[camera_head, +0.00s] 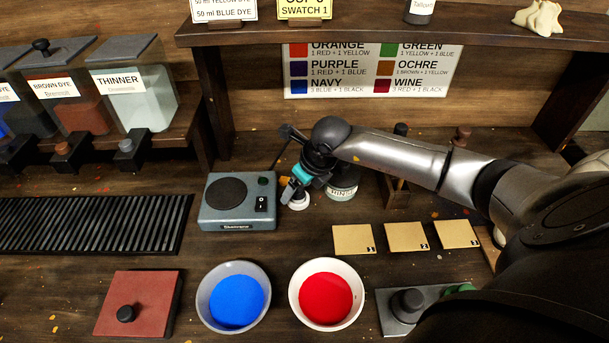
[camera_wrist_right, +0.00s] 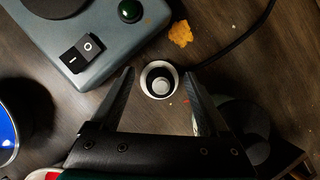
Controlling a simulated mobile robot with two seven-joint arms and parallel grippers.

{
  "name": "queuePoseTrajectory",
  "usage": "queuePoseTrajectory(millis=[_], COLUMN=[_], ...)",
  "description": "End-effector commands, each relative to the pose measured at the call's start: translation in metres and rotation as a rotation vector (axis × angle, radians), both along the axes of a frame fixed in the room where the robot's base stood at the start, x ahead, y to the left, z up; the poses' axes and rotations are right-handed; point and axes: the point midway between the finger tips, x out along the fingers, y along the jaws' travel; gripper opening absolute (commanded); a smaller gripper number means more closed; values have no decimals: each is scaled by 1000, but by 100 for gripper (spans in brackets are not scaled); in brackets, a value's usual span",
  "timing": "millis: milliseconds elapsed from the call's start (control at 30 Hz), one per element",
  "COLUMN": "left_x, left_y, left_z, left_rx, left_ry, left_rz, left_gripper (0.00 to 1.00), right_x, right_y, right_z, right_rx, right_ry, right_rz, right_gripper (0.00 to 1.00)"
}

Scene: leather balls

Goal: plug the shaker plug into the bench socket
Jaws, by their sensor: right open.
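The shaker (camera_head: 238,203) is a grey box with a black round top, a rocker switch and a green button; its corner shows in the wrist view (camera_wrist_right: 100,45). Right of it is a small white round piece (camera_head: 299,203), with a dark ring and pale centre in the wrist view (camera_wrist_right: 160,80). I cannot tell whether it is the plug, the socket or both together. A black cable (camera_wrist_right: 238,42) runs up and right from near it. My right gripper (camera_head: 295,189) is open above this piece, its fingers (camera_wrist_right: 160,75) on either side, with no visible grip. My left gripper is out of view.
A rinse jar (camera_head: 342,188) stands just right of the gripper. Blue (camera_head: 266,311) and red (camera_head: 325,263) dye bowls and a dark red block (camera_head: 138,303) are in front. Swatch cards (camera_head: 406,236) lie at right. A ribbed black mat (camera_head: 85,224) lies left.

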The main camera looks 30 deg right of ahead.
Motion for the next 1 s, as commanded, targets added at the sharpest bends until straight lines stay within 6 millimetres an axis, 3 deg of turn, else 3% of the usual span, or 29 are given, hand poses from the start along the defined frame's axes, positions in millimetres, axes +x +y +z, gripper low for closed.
queuePoseTrajectory(millis=[167,600,800,1000], left_x=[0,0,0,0], left_y=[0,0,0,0], left_z=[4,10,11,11], left_rx=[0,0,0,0], left_ry=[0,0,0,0], left_rz=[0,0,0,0], left_gripper=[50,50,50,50], right_x=[-9,-45,-54,-57], right_y=[-3,-12,-14,-14], right_z=[23,110,132,137], right_rx=[-3,-4,-2,-1], right_ry=[-2,-2,0,1], right_rz=[1,0,-1,-1], right_gripper=[79,79,79,79])
